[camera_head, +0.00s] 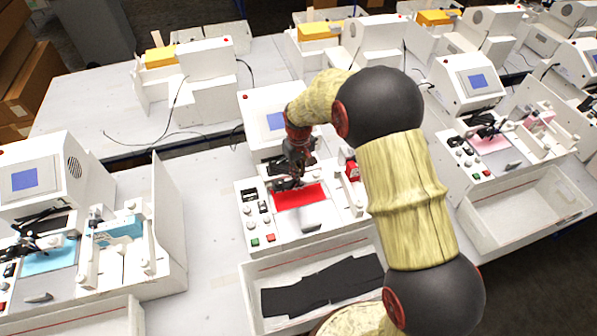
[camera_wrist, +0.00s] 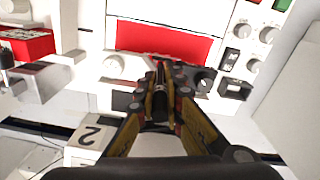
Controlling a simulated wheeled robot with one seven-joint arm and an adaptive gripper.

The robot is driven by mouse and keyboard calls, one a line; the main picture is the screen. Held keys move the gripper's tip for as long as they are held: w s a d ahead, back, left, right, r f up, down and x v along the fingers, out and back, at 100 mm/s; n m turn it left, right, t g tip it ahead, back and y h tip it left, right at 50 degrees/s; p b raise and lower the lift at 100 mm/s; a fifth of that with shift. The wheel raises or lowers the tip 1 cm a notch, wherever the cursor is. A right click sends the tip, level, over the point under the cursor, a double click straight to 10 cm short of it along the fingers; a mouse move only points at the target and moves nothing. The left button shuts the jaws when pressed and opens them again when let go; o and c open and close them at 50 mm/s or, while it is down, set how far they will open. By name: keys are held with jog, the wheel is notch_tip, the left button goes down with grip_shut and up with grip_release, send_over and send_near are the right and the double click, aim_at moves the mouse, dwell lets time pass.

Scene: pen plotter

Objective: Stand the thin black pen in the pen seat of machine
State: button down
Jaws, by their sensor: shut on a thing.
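The machine (camera_head: 260,235) in the middle is white with a blue screen and a red bed (camera_head: 300,196); the bed also shows in the wrist view (camera_wrist: 165,40). My gripper (camera_head: 297,172) is low over the machine, at the far edge of the red bed. In the wrist view my gripper (camera_wrist: 161,92) points toward the bed and is shut on a thin dark upright thing, seemingly the black pen (camera_wrist: 160,72). Most of the pen is hidden by the fingers. The pen seat is not clearly seen; dark parts beside the fingertips crowd that spot.
A white tray (camera_head: 246,300) with black pieces (camera_head: 322,284) lies at the machine's front. Knobs and buttons (camera_head: 254,241) flank the bed, and a red block (camera_wrist: 26,43) stands at the other side. Similar machines stand left (camera_head: 30,185) and right (camera_head: 470,85). Bare table lies to the left (camera_head: 212,200).

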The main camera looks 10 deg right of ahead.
aim_at(299, 163)
jog(key=shift+f+b, duration=0.85)
jog(key=shift+f, duration=0.6)
jog(key=c, duration=1.9)
grip_release()
jog(key=shift+o, duration=0.4)
jog(key=r, duration=1.2)
jog(key=shift+s, duration=0.2)
jog(key=s+d+m+t+b, duration=0.1)
jog(key=s+d+b, duration=0.3)
jog(key=s, duration=0.6)
jog(key=s+d+m+t+b, duration=0.2)
jog(key=s+d+b, duration=0.2)
jog(key=s+b, duration=0.4)
jog(key=s+d+m+t+b, duration=0.2)
jog(key=s+d+b, duration=0.2)
jog(key=s, duration=0.9)
jog(key=b, duration=0.3)
jog(key=shift+s+d+r, duration=0.25)
jog(key=shift+s+r, duration=0.05)
jog(key=shift+s, duration=0.1)
